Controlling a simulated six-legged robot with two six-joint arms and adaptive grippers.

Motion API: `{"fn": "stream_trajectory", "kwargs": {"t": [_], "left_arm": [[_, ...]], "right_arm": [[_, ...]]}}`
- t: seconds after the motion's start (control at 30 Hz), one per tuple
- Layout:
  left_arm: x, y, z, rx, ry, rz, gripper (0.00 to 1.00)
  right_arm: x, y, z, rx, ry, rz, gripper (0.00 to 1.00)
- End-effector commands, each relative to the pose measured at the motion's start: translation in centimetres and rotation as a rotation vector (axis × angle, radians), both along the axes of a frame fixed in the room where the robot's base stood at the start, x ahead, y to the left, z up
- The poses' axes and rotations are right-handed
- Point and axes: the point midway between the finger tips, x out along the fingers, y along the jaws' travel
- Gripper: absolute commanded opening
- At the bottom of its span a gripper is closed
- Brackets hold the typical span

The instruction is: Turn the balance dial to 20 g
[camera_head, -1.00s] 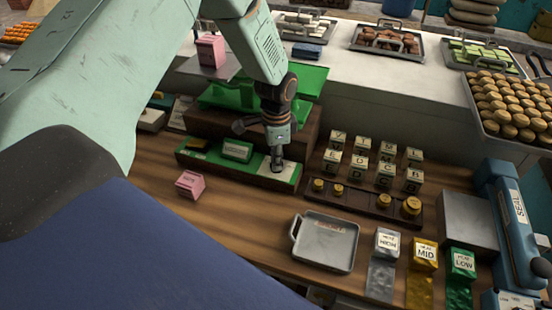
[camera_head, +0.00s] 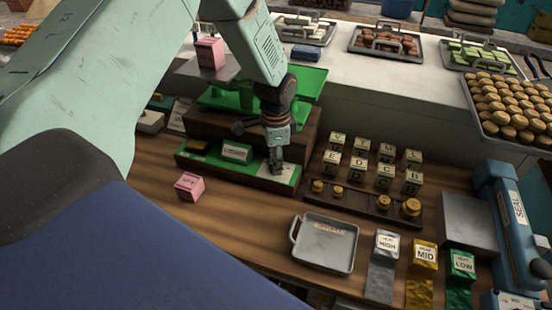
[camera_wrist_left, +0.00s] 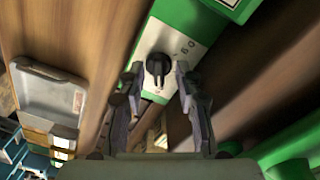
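The balance dial is a small black knob (camera_wrist_left: 157,68) on a white panel of the green balance base (camera_head: 215,165). Numerals, only partly readable, show beside it in the left wrist view. My left gripper (camera_head: 277,170) points down at this panel and hides the dial in the head view. In the left wrist view, the two fingers of the left gripper (camera_wrist_left: 158,72) are apart, one on each side of the knob. Gaps show between the fingers and the knob. My right gripper is not in view.
A pink box (camera_head: 189,186) sits on the wooden counter left of the base, and another pink box (camera_head: 210,54) stands higher up. Brass weights (camera_head: 383,202) and lettered cubes (camera_head: 386,165) stand to the right. A grey tray (camera_head: 325,243) lies in front.

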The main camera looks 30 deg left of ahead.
Motion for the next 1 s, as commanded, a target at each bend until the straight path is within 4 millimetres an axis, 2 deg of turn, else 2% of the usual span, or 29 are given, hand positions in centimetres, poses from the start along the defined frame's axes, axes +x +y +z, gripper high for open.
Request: {"fn": "stream_trajectory", "kwargs": {"t": [0.17,0.6,0.8,1.0], "left_arm": [[0.1,0.0,1.7,-0.001,-0.002,0.001,0.34],[0.1,0.0,10.1,0.000,-0.004,0.000,0.34],[0.0,0.0,11.8,0.000,-0.001,0.000,0.34],[0.0,0.0,12.0,0.000,0.000,0.000,0.34]], "right_arm": [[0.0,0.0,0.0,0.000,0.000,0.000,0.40],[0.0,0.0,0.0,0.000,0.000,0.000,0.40],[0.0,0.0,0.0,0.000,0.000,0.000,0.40],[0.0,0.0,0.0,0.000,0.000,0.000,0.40]]}}
